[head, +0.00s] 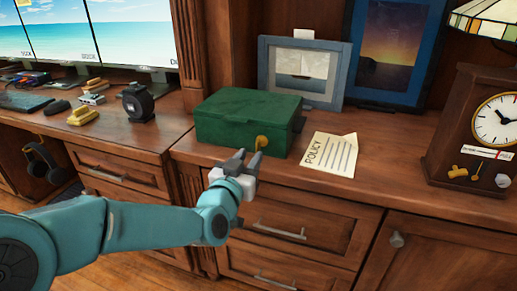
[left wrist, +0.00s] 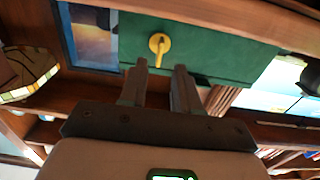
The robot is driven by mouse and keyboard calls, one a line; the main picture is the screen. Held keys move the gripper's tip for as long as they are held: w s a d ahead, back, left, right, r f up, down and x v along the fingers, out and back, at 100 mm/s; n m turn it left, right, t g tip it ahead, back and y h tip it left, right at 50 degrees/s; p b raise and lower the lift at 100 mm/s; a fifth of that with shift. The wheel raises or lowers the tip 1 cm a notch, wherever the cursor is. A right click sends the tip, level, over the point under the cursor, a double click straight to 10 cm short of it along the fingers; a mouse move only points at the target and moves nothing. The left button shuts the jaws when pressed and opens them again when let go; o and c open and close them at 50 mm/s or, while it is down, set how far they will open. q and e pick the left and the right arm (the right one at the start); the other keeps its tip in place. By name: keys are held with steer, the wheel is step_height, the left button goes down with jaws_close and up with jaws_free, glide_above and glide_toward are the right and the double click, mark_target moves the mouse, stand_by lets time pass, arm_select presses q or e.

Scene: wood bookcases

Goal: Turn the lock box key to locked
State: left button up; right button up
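The green lock box (head: 235,121) stands with its lid shut on the wooden cabinet top, and it also shows in the left wrist view (left wrist: 215,45). A yellow key (head: 261,142) sticks out of its front face; the left wrist view shows the key (left wrist: 159,44) beyond the fingertips. My left gripper (head: 246,157) is just in front of the key, its two fingers apart with nothing between them. In the left wrist view the gripper (left wrist: 161,67) is open, and a gap separates it from the key. My right gripper is not in view.
A policy paper (head: 330,154) lies right of the box. A framed boat picture (head: 304,69) stands behind it, and a wooden clock (head: 476,127) stands at the right. A black round object (head: 138,102) and yellow blocks (head: 82,116) lie on the desk at left.

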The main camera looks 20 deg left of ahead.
mark_target(258, 146)
arm_select(q)
steer(key=w, duration=0.6)
steer(key=shift+w+d, duration=0.15)
steer(key=shift+w, duration=0.05)
jaws_close()
